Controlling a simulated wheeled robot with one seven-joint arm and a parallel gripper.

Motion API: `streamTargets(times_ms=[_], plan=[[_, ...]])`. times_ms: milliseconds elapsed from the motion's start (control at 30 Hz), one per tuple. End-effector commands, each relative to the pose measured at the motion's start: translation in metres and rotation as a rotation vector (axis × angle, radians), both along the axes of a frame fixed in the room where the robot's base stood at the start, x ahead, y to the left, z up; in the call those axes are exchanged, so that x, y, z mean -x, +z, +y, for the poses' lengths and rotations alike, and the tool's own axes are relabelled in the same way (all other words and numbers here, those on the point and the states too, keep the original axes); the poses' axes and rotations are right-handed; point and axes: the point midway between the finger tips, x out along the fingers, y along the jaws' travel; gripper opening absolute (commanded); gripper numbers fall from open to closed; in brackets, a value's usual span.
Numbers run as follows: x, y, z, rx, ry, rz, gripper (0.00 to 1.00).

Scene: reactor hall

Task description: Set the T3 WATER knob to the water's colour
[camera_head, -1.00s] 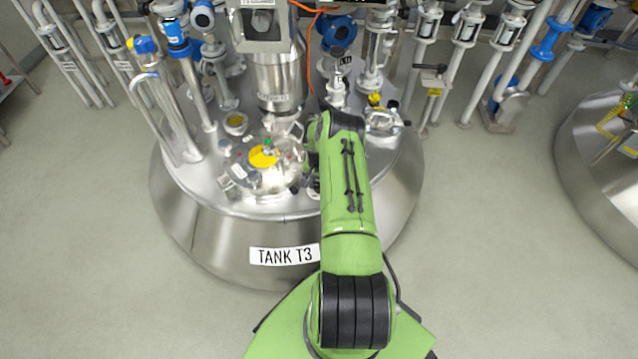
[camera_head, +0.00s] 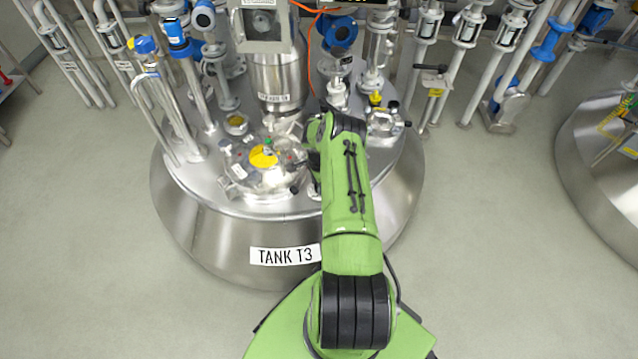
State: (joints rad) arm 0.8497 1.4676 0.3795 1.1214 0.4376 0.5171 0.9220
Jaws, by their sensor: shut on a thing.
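The steel tank labelled TANK T3 (camera_head: 285,256) stands in front of me. A round lid with a yellow disc (camera_head: 263,156) and small coloured spots lies on its top. My gripper (camera_head: 312,163) is at the right edge of this lid, low over the tank top. My green arm covers most of it. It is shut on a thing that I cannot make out. I cannot pick out the T3 WATER knob or read its marks; my arm may hide it. The water and its colour are not visible to me.
A steel column with a boxy housing (camera_head: 264,25) rises behind the lid. Pipes and blue fittings (camera_head: 338,33) crowd the back. A small clamped port (camera_head: 384,123) lies right of my arm. Another tank (camera_head: 590,165) stands at far right. The floor between the tanks is clear.

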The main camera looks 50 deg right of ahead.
Motion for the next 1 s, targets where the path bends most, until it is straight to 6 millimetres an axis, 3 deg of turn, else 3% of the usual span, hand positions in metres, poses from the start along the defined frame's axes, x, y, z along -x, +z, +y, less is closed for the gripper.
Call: streamTargets(times_ms=[1000], plan=[[-0.0023,-0.0001,-0.0027,0.0,-0.953,-0.001,0.09]])
